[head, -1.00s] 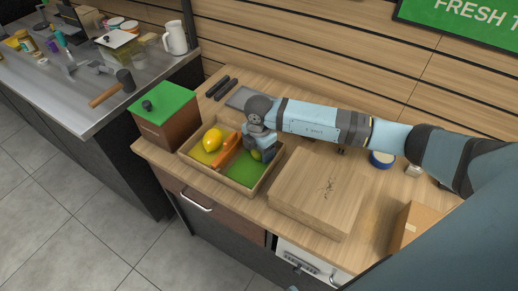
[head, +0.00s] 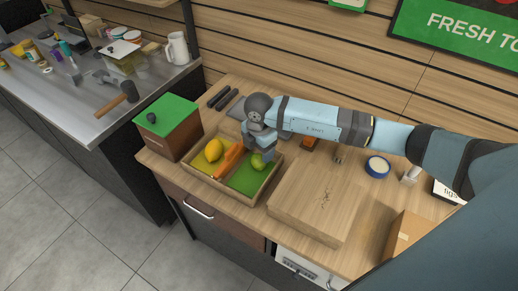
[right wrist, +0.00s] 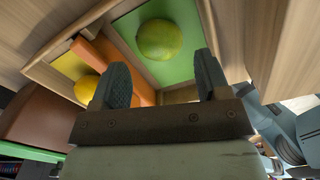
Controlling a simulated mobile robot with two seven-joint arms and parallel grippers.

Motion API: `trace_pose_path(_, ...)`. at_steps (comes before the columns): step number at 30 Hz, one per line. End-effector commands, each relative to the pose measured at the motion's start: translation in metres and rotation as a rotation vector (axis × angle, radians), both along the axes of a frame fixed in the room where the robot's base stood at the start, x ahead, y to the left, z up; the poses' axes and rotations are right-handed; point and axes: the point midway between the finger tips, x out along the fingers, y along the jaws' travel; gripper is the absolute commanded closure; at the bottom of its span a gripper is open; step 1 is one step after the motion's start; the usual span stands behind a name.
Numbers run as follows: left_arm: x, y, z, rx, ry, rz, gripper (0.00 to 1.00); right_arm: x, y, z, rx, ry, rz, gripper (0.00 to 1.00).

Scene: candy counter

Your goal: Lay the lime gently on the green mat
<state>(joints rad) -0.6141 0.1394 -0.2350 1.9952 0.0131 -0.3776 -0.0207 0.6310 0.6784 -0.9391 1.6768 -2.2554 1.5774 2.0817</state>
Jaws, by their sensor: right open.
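The lime (head: 257,161), a green round fruit, sits on the green mat (head: 243,184) in the right compartment of a wooden tray (head: 222,190). In the right wrist view the lime (right wrist: 159,39) rests on the green mat (right wrist: 188,68), beyond my fingertips and apart from them. My right gripper (right wrist: 162,82) is open and empty, its two dark fingers spread wide. In the head view its wrist is just behind and above the lime, and its fingers are partly hidden. My left gripper is not in view.
An orange divider (head: 229,160) separates the mat from a yellow compartment with a lemon (head: 213,149). A green-lidded brown box (head: 168,134) stands left of the tray. A thick wooden board (head: 310,200) lies close on the right. A blue-rimmed roll (head: 377,167) is farther right.

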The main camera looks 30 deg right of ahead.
Motion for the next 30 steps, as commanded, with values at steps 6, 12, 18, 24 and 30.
trace_pose_path(6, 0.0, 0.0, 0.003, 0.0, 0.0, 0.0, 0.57, 0.0, 0.0, 0.004, 0.0, 0.0, 0.0, 0.31)
trace_pose_path(12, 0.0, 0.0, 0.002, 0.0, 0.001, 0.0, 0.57, 0.0, 0.0, 0.004, 0.0, 0.0, 0.0, 0.05)
trace_pose_path(18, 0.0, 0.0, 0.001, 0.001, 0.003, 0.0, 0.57, 0.0, 0.0, 0.004, 0.0, 0.0, 0.0, 0.01)
trace_pose_path(24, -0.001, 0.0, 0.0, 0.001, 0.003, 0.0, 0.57, 0.0, 0.0, 0.01, 0.001, -0.002, 0.0, 0.01)
trace_pose_path(30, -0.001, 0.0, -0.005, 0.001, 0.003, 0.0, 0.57, 0.001, 0.0, 0.045, 0.001, -0.005, 0.0, 0.01)
